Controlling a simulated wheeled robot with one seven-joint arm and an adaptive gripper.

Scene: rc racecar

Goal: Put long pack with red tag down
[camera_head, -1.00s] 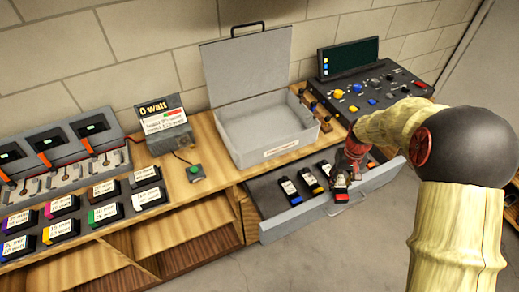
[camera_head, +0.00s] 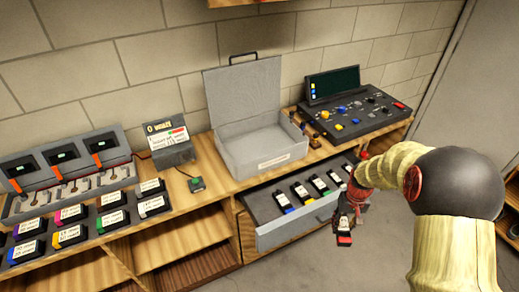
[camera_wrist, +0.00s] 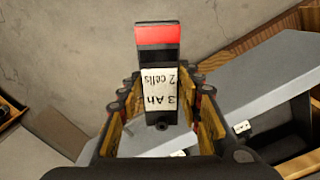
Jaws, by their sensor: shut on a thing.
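The long pack with the red tag (camera_wrist: 158,90) is black with a white label reading "3 Ah 2 cells" and a red end. It stands out from between the fingers of my gripper (camera_wrist: 160,125) in the wrist view. In the head view, my gripper (camera_head: 350,212) is shut on the pack (camera_head: 344,238), which hangs in front of the open drawer's front edge, above the floor. The gripper's fingers hide part of the pack.
The open grey drawer (camera_head: 268,238) holds several black packs with coloured ends. An open grey case (camera_head: 262,150) stands on the wooden bench above it. A control console (camera_head: 355,110) is at right, chargers (camera_head: 70,170) and more packs at left.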

